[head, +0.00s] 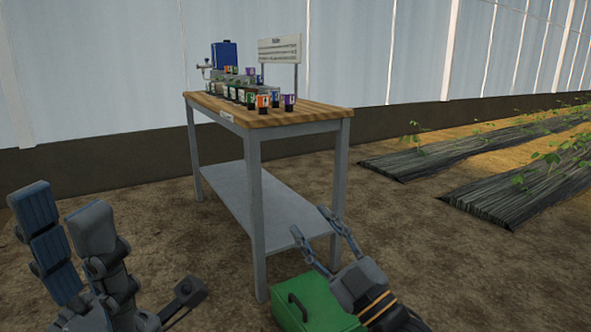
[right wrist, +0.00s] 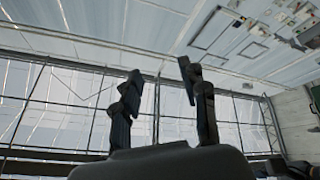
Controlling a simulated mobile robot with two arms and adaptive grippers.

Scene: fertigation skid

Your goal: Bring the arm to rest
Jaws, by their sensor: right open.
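My left gripper (head: 61,207) is large at the lower left of the head view, fingers pointing up and apart, with nothing between them. My right gripper (head: 309,219) is at the lower middle, in front of the table's lower shelf in the picture. Its two fingers are spread and empty. In the right wrist view the fingers of the right gripper (right wrist: 160,75) stand apart, with only the greenhouse structure behind them. Neither gripper holds anything.
A green case (head: 300,301) with a handle is beside my right gripper in the picture. Planted beds (head: 440,153) lie right; bare soil (head: 400,235) is open.

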